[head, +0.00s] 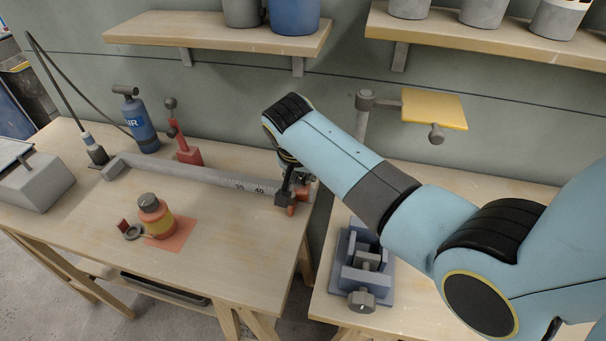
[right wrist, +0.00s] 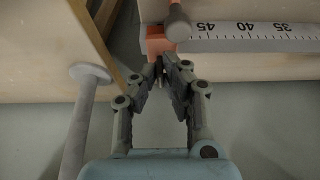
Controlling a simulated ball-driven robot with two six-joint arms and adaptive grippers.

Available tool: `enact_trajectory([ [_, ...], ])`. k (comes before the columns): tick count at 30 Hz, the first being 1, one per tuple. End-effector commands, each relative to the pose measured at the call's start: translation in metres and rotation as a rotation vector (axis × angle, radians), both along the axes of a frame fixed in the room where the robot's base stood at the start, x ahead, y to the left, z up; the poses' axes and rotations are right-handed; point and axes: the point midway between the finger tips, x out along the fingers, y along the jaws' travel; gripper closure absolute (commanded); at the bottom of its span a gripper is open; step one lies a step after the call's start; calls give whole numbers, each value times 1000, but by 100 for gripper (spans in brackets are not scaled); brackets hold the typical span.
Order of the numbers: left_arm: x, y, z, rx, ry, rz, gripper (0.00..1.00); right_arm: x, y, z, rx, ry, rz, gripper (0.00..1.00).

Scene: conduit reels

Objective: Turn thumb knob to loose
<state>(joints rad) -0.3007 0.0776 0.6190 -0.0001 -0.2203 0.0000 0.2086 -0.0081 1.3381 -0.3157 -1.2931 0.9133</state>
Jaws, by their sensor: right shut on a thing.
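An orange stop block (head: 299,209) sits at the right end of a long grey measuring rail (head: 215,181) with a printed scale. In the right wrist view the orange block (right wrist: 157,42) is just beyond my fingertips, beside the scale (right wrist: 255,31). A grey rounded piece (right wrist: 178,22) stands by the block. My right gripper (head: 287,196) is at the block; in the right wrist view its fingertips (right wrist: 166,70) come together on a small part there, which I take as the thumb knob. The fingers mostly hide it. My left gripper is not in view.
An orange-yellow bottle (head: 155,217), a blue air cylinder (head: 138,122) and a red tool (head: 187,148) stand on the left bench (head: 215,255). A grey-blue vise (head: 365,265) and a post with a yellow plate (head: 434,108) are on the right bench. A gap separates the benches.

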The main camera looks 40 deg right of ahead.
Motion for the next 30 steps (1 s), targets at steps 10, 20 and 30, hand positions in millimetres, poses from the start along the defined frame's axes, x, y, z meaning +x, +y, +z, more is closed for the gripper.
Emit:
enact_trajectory([
  [10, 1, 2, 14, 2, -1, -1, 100, -1, -1, 2, -1, 1, 82, 100],
  [20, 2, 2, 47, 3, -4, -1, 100, -4, -4, 4, 0, 2, 344, 100],
  [30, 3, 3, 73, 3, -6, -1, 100, -4, -8, 3, 0, 0, 665, 100],
])
